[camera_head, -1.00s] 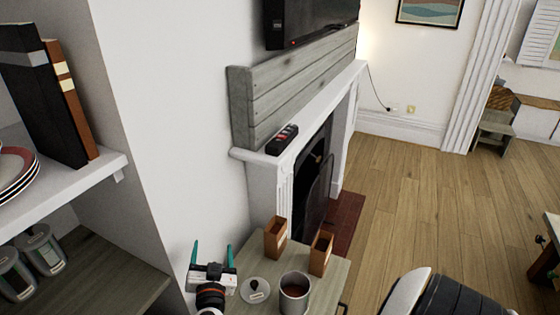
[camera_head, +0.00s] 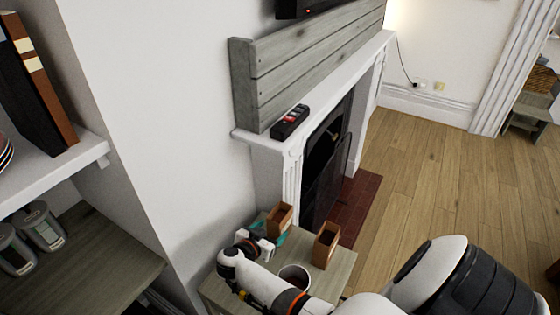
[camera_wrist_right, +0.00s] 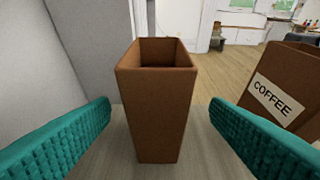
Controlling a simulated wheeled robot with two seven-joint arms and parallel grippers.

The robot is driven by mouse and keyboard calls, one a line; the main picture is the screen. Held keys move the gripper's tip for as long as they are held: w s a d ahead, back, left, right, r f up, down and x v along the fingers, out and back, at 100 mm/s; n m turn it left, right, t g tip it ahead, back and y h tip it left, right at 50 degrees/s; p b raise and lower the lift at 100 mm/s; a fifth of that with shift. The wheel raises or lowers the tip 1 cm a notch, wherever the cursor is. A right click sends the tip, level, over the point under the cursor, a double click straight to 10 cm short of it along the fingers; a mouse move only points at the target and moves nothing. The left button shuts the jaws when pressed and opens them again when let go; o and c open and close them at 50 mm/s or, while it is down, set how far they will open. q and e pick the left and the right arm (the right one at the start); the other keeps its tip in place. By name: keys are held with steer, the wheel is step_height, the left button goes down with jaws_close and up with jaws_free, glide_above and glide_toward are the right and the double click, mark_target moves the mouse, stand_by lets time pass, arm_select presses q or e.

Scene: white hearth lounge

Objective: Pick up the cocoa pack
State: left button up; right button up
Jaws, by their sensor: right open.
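A brown open-topped pack (camera_head: 280,219) stands upright on the small wooden side table (camera_head: 340,268) by the fireplace. It also stands in the middle of the right wrist view (camera_wrist_right: 157,110), between the teal fingers. No label shows on it, so I cannot read which pack it is. A second brown pack (camera_head: 326,245) stands to its right; in the right wrist view its label reads COFFEE (camera_wrist_right: 275,95). My right gripper (camera_head: 268,237) is open at the unlabelled pack, one finger on each side, with gaps visible. My left gripper is not in view.
A mug (camera_head: 293,277) stands on the table, partly hidden by my right arm. The wall rises close on the left. A mantel (camera_head: 262,138) with a remote (camera_head: 290,122) is behind. Shelves (camera_head: 75,260) stand at left. Open floor (camera_head: 430,180) lies right.

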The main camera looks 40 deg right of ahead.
steer(key=shift+w+d+f, duration=0.1)
steer(key=shift+d, duration=0.2)
steer(key=x, duration=0.4)
steer(key=shift+w+d+f, duration=0.15)
steer(key=shift+w+d, duration=0.05)
steer(key=shift+d, duration=0.05)
steer(key=shift+c, duration=1.1)
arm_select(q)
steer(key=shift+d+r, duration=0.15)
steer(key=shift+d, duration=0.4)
arm_select(e)
steer(key=c, duration=1)
